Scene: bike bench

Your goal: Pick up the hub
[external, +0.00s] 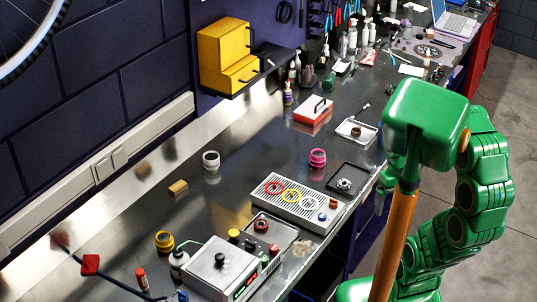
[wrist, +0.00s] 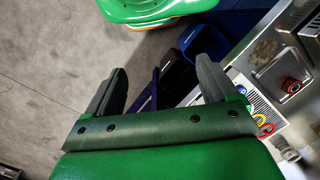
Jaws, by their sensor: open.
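The small silver round part (external: 345,184) in the shallow dark tray (external: 334,170) looks most like the hub, though I cannot be sure. My gripper (external: 384,192) is beside the bench's front edge, right of the dark tray, apart from these parts. In the wrist view my gripper (wrist: 160,85) has its two fingers wide apart with nothing between them. The wrist view faces the floor, with the bench at right.
A slotted tray (external: 325,222) holds coloured rings. A grey control box (external: 218,270) with knobs stands at the front. A red-and-white box (external: 313,110) and a small white tray (external: 357,131) lie behind. Bare bench (external: 245,182) shows at left-centre. Blue and dark bins (wrist: 207,43) stand below the bench.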

